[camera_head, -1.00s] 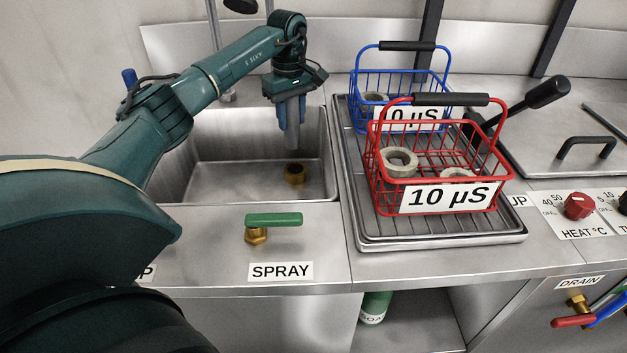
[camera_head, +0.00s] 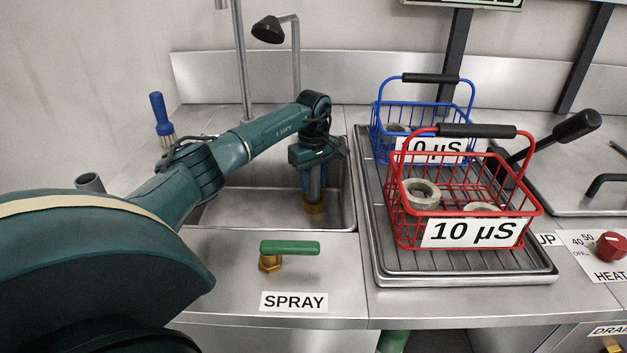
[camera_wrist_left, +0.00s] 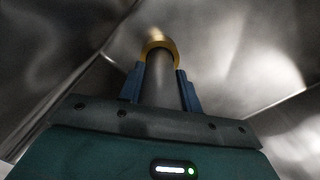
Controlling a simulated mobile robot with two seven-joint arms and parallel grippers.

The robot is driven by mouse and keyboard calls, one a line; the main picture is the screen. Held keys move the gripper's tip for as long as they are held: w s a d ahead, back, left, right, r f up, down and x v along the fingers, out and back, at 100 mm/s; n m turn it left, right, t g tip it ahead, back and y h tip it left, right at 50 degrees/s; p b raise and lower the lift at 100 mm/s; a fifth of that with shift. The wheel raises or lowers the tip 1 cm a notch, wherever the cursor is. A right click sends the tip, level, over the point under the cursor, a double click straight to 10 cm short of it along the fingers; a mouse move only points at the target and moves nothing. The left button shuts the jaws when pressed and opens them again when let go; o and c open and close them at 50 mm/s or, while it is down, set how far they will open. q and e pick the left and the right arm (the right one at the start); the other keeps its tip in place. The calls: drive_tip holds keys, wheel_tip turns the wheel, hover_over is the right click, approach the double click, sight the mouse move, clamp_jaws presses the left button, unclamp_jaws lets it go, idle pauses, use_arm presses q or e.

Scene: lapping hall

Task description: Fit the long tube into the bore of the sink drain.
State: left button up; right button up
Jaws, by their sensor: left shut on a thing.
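The brass sink drain (camera_head: 315,209) stands on the floor of the steel sink (camera_head: 255,205). My left gripper (camera_head: 313,190) points down into the sink right above it, its blue fingers shut on the grey long tube (camera_wrist_left: 160,78). In the left wrist view the tube runs between the fingers (camera_wrist_left: 161,88) to the brass ring of the drain (camera_wrist_left: 159,45), which shows around its far end. The tube's lower end is hidden, so I cannot tell how deep it sits in the bore. My right gripper is not in view.
A red basket (camera_head: 470,243) and a blue basket (camera_head: 472,125) stand on the ribbed tray (camera_head: 470,270) right of the sink. The green-handled spray valve (camera_head: 290,247) is at the sink's front. A blue-handled brush (camera_head: 160,115) and a spray tap (camera_head: 268,30) are behind.

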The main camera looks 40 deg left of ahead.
use_arm(q)
drive_tip(key=shift+f, duration=0.15)
drive_tip(key=o, duration=1)
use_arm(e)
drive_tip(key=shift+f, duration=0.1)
use_arm(q)
drive_tip(key=shift+r, duration=0.3)
wheel_tip(320, 180, up, 11)
drive_tip(key=shift+f+p, duration=0.2)
drive_tip(key=shift+p, duration=0.85)
drive_tip(key=shift+r, duration=0.6)
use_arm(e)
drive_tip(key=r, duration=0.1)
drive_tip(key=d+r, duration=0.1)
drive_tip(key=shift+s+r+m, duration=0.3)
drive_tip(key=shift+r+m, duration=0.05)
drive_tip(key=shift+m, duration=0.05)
